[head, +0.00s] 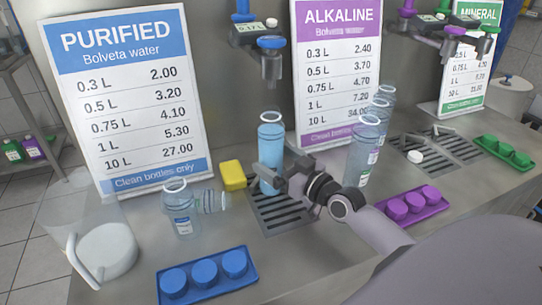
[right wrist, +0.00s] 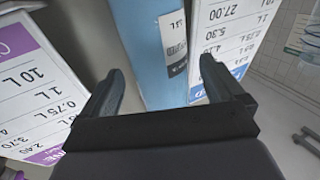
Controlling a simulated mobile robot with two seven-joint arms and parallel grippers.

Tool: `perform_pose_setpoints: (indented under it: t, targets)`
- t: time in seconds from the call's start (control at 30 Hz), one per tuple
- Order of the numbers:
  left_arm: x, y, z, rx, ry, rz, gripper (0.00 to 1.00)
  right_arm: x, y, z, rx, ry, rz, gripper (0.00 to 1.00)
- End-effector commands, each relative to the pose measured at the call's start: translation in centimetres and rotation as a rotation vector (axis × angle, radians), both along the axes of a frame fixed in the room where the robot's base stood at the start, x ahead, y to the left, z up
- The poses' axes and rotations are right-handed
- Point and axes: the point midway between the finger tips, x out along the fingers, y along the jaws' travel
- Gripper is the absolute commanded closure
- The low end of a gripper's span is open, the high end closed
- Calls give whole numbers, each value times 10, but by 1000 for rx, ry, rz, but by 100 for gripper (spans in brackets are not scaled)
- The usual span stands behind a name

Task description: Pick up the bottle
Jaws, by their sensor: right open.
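A clear bottle (head: 270,140) holding blue liquid stands upright on the drain grate (head: 290,217) below the purified-water tap. My right gripper (head: 277,178) is at the lower part of this bottle, coming from the right. In the right wrist view the blue bottle (right wrist: 142,45) with its white label stands just past and between the spread fingers of the right gripper (right wrist: 160,70). The fingers are open, with gaps beside the bottle. Whether either finger touches it I cannot tell. My left gripper is not in view.
Clear bottles (head: 182,210) stand and lie left of the grate, by a yellow sponge (head: 233,175). More clear bottles (head: 364,150) stand to the right. Blue (head: 207,276) and purple (head: 412,207) cap trays lie in front. The tap (head: 270,48) hangs above; price boards (head: 125,95) stand behind.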

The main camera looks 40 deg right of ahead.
Motion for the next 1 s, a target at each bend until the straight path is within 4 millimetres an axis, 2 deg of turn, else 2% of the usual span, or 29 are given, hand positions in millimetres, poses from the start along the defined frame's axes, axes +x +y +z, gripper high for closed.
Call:
perform_pose_setpoints:
  t: [0.1, 0.3, 0.63, 0.67, 0.7, 0.9, 0.93, 0.97, 1.0]
  targets:
    - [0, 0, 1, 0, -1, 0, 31, 17, 3, 2, 1, -2, 0, 5]
    - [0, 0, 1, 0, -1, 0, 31, 37, 6, 0, 1, 0, 0, 5]
    - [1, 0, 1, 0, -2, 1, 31, 41, 7, 0, 0, 1, 1, 5]
    - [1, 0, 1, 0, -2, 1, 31, 41, 7, 0, 0, 1, 1, 8]
    - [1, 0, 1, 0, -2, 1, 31, 41, 7, 0, 0, 1, 1, 21]
    - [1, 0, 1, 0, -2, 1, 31, 41, 7, 0, 0, 1, 1, 84]
    - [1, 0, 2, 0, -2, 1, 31, 42, 7, 3, 0, -6, 0, 84]
    - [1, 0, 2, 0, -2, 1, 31, 42, 7, 3, 0, -6, 0, 92]
    - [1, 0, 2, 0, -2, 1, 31, 42, 7, 3, 0, -6, 0, 92]
